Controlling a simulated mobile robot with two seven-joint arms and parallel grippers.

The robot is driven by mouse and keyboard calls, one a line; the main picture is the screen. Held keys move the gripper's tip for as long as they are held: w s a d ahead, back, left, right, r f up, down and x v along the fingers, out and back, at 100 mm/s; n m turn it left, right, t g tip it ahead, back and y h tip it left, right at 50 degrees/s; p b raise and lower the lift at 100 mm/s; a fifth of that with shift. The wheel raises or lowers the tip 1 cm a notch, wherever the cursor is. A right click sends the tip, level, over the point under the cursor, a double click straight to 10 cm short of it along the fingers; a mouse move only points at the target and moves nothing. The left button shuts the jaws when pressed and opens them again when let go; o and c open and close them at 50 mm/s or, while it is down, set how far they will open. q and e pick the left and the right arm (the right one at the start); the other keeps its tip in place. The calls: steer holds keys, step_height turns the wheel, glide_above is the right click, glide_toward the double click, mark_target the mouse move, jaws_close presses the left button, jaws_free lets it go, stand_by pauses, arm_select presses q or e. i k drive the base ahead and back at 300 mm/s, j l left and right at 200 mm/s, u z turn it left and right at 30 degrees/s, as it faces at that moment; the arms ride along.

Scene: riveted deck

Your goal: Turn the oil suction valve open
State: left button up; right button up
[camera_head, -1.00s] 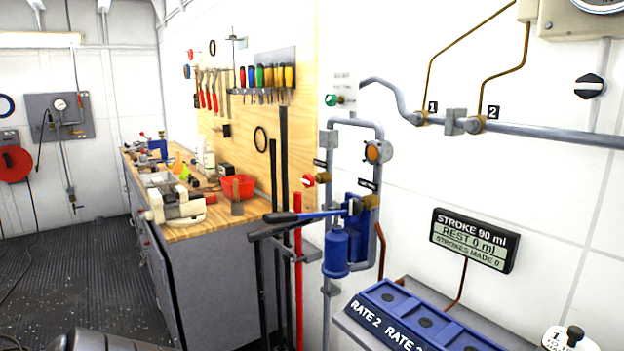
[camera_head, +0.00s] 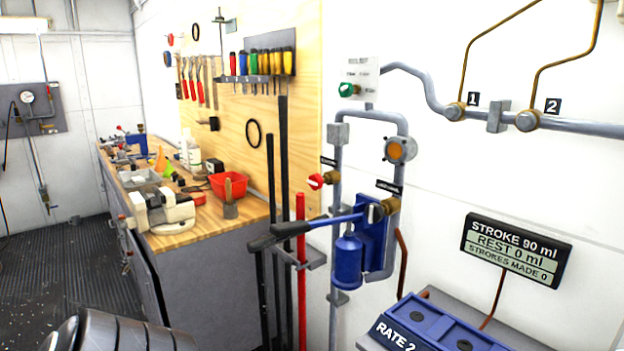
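A red-handled valve (camera_head: 316,181) with a brass body sits on the left vertical pipe of the wall piping, under a small black label (camera_head: 328,161) too small to read. A second brass fitting (camera_head: 376,211) sits on the right, beside a blue hand pump (camera_head: 349,259), under another black label (camera_head: 389,187) that I cannot read. I cannot tell from the lettering which one is the oil suction valve. Neither of my grippers is in view, and nothing touches these fittings.
The pump's blue lever with black grip (camera_head: 278,232) sticks out left, below the red valve. A workbench (camera_head: 205,237) with a vise and red bin stands left. A blue-topped panel (camera_head: 440,325) juts out lower right, below a display (camera_head: 515,248) reading "REST 0 ml". Dark floor lies far left.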

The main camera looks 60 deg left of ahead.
mark_target(316, 182)
steer(key=j, duration=0.8)
steer(key=k+j, duration=0.15)
steer(key=j, duration=0.65)
steer(key=z, duration=0.05)
